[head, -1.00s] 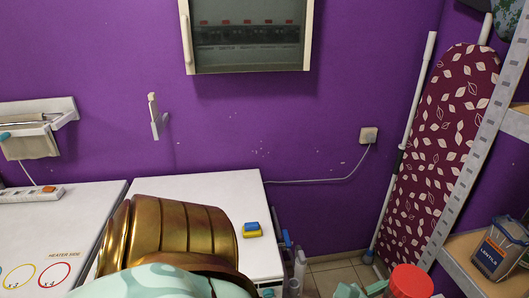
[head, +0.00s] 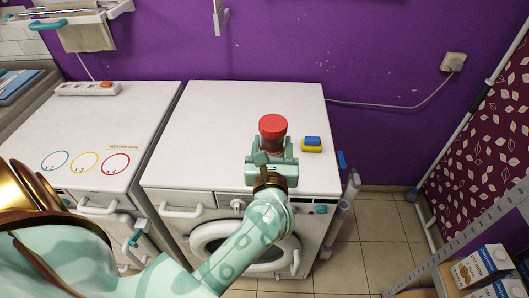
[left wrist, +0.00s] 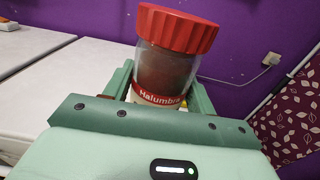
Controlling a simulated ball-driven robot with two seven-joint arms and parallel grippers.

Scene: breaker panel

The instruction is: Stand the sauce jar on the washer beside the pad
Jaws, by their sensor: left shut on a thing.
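The sauce jar (head: 273,127) has a red lid and a dark body. It stands upright over the front right part of the white washer (head: 225,120), to the left of the blue and yellow pad (head: 311,144), with a small gap between them. My left gripper (head: 271,154) is shut around the jar's lower body from the front. In the left wrist view the jar (left wrist: 168,70) sits between the fingers, its red label partly showing. Its base is hidden, so I cannot tell whether it touches the washer top. My right gripper is out of view.
A white appliance (head: 105,125) with coloured rings stands left of the washer, with a power strip (head: 87,89) at its back. The washer top left of the jar is clear. A cable runs along the purple wall to a socket (head: 453,62). Shelf boxes (head: 482,266) are at lower right.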

